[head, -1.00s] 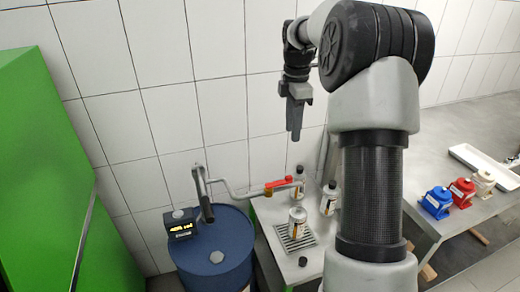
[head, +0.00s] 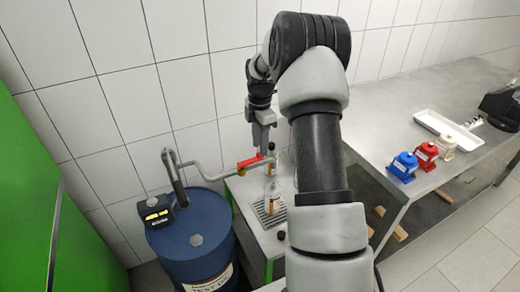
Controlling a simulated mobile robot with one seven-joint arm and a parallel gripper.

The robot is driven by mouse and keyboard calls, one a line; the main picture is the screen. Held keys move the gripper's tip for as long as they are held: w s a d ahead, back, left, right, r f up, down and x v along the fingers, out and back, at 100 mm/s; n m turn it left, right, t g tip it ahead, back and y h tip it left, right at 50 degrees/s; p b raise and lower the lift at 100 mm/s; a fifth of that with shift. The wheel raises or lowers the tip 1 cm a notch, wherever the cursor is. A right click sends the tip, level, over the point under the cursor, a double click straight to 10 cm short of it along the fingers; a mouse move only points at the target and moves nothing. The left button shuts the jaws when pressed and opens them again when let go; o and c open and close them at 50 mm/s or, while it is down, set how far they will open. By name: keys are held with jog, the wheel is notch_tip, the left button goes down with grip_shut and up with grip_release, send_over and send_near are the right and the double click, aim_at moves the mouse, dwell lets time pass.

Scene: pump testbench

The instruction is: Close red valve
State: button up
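The red valve handle (head: 249,162) sits on the grey pipe (head: 213,174) that runs from the blue drum's hand pump toward the small table. The handle lies roughly in line with the pipe. My gripper (head: 264,148) points down, and its fingertips appear right at or just behind the right end of the red handle. Whether they touch it cannot be told. The fingers are seen edge-on, so their opening does not show. My arm hides part of the area right of the valve.
A blue drum (head: 193,238) with a display box (head: 157,213) stands left of the small table (head: 243,190). A bottle (head: 273,197) stands over the grate (head: 262,213). Blue (head: 403,166), red (head: 426,155) and cream (head: 447,146) pumps and a white tray (head: 447,131) are on the right bench.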

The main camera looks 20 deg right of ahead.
aim_at(251, 160)
jog(key=shift+f, duration=1.4)
grip_shut()
